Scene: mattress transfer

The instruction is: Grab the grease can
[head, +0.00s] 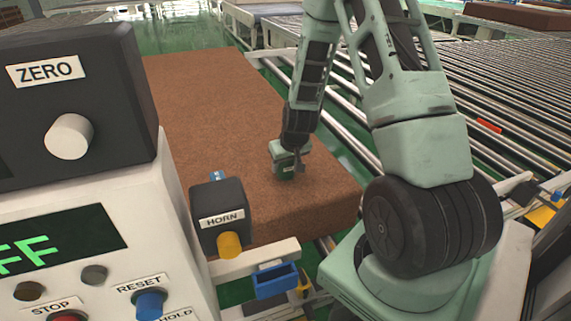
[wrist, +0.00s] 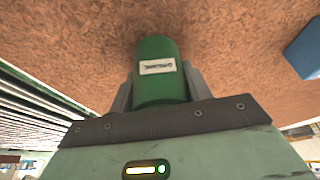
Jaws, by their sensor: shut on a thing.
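The grease can is a green cylinder with a white label. In the wrist view the grease can (wrist: 160,85) stands between the two grey fingers of my gripper (wrist: 160,88), which is shut on it. In the head view the grease can (head: 286,172) shows only in small part, low at the end of my arm, with my gripper (head: 290,165) around it over the brown mattress (head: 210,110). I cannot tell whether the can touches the mattress.
A control panel (head: 80,190) with knobs and buttons fills the left. A black horn box (head: 217,205) and a blue tray (head: 275,280) stand near the mattress's front edge. Roller conveyors (head: 500,80) lie to the right. A blue object (wrist: 305,48) shows at the wrist view's right edge.

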